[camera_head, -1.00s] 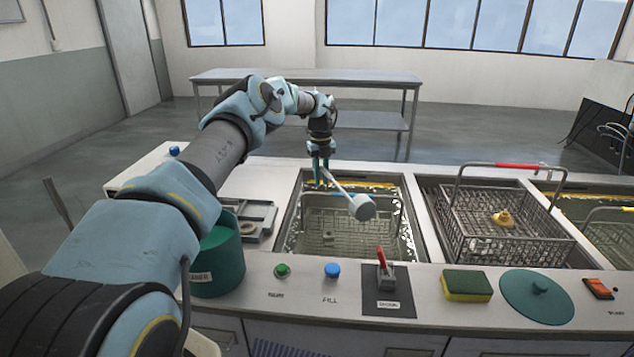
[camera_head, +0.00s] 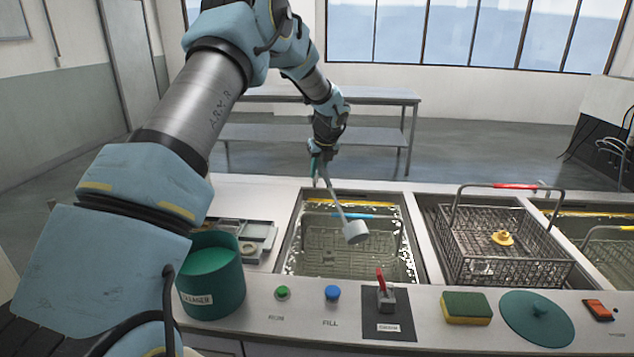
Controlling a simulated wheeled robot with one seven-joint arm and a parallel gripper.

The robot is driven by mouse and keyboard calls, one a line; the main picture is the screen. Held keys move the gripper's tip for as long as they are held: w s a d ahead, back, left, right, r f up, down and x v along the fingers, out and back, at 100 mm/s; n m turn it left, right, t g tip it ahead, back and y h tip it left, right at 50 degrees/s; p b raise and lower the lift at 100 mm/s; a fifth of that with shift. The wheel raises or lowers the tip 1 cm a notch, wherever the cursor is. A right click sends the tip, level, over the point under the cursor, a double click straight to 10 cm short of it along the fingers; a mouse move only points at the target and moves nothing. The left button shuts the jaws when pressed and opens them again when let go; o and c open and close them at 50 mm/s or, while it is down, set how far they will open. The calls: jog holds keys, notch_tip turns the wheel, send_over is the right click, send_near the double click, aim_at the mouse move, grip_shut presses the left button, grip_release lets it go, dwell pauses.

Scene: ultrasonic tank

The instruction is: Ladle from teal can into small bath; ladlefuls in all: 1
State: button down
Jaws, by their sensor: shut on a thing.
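My gripper (camera_head: 318,168) is shut on the handle of a pale grey ladle (camera_head: 355,231). The handle slants down to the right and the cup hangs over the small bath (camera_head: 286,245), near its middle. The cup looks roughly upright; I cannot see what is inside it. The bath is a sunken metal tank with a wire basket in it. The teal can (camera_head: 213,296) stands open at the left front, with a pale green surface inside and a label on its side. The gripper is well behind and to the right of the can.
A wire basket (camera_head: 505,262) with a red-gripped handle and a yellow piece is to the right. A sponge (camera_head: 466,308), teal lid (camera_head: 538,318), red switch (camera_head: 383,283) and buttons line the front counter. A small tray (camera_head: 258,238) lies between can and bath.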

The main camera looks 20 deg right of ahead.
aim_at(323, 167)
jog(key=shift+s+d+r+t+b, duration=0.1)
jog(key=shift+s+r+t+b, duration=1)
jog(key=shift+b, duration=2.7)
jog(key=shift+s+d+r+t+b, duration=0.1)
jog(key=shift+s+r+t+b, duration=0.95)
jog(key=shift+b, duration=2.75)
jog(key=shift+t, duration=0.85)
jog(key=r+b, duration=0.1)
jog(key=b, duration=0.2)
jog(key=s+r+b, duration=0.1)
jog(key=b, duration=0.2)
jog(key=s+r+b, duration=0.1)
jog(key=r+b, duration=0.1)
jog(key=shift+a+b, duration=0.1)
jog(key=shift+b, duration=0.3)
jog(key=s+r+t+b, duration=0.3)
jog(key=s+b, duration=0.3)
jog(key=b, duration=0.5)
jog(key=s+r+t+b, duration=0.35)
jog(key=s+b, duration=0.25)
jog(key=b, duration=0.6)
jog(key=r+p, duration=0.1)
jog(key=p, duration=0.1)
jog(key=r+p, duration=0.3)
jog(key=p, duration=0.1)
jog(key=shift+w+d+r, duration=0.25)
jog(key=shift+r, duration=0.15)
